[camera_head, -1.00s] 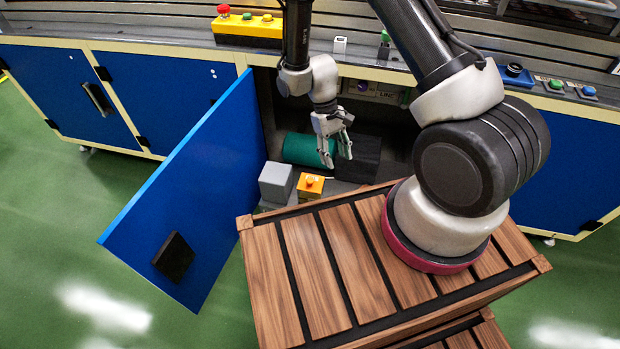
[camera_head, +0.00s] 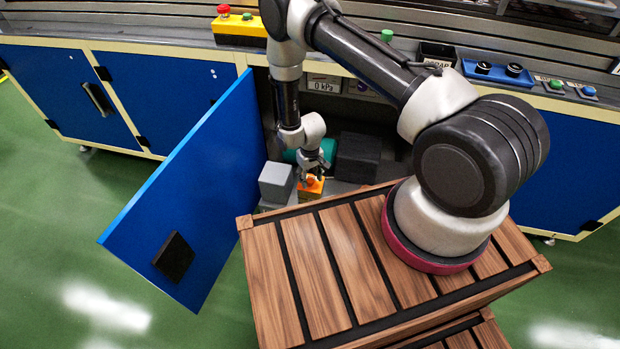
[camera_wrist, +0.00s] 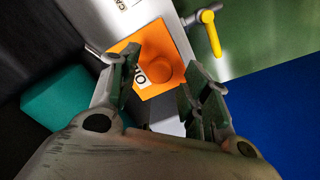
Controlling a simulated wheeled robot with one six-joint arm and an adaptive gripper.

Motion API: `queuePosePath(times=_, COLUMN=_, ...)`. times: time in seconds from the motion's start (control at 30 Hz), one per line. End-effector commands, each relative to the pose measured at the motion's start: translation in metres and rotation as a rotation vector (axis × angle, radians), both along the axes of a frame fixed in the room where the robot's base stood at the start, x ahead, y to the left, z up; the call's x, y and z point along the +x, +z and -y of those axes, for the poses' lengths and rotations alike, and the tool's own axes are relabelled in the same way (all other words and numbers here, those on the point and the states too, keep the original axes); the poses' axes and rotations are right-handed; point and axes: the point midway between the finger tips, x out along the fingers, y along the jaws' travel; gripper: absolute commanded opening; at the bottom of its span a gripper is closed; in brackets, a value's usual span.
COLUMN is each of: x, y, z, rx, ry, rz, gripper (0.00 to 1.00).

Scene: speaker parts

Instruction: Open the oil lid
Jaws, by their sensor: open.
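The orange oil box (camera_head: 307,190) sits inside the open cabinet, and its round orange lid lies partly behind my gripper there. In the wrist view the orange box (camera_wrist: 148,62) carries a white label with dark letters, partly hidden by a finger. Its round orange lid (camera_wrist: 164,70) stands up from the top, between my fingers and beyond their tips. My gripper (camera_head: 313,174) is just above the box. In the wrist view my gripper (camera_wrist: 160,73) is open, one finger on each side of the lid, with nothing held. I cannot tell whether a finger touches the lid.
A grey block (camera_head: 276,181) stands left of the orange box. The blue cabinet door (camera_head: 190,190) stands open at left. A yellow handle (camera_wrist: 208,32) shows beyond the box in the wrist view.

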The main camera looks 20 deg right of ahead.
Motion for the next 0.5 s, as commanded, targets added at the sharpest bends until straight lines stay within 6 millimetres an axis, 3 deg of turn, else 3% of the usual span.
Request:
queuePosePath(times=0.37, x=-0.0001, y=-0.0097, z=0.0000, rx=0.000, ry=0.000, rz=0.000, gripper=0.47)
queuePosePath(times=0.5, x=-0.0002, y=-0.0096, z=0.0000, rx=0.000, ry=0.000, rz=-0.001, gripper=0.24)
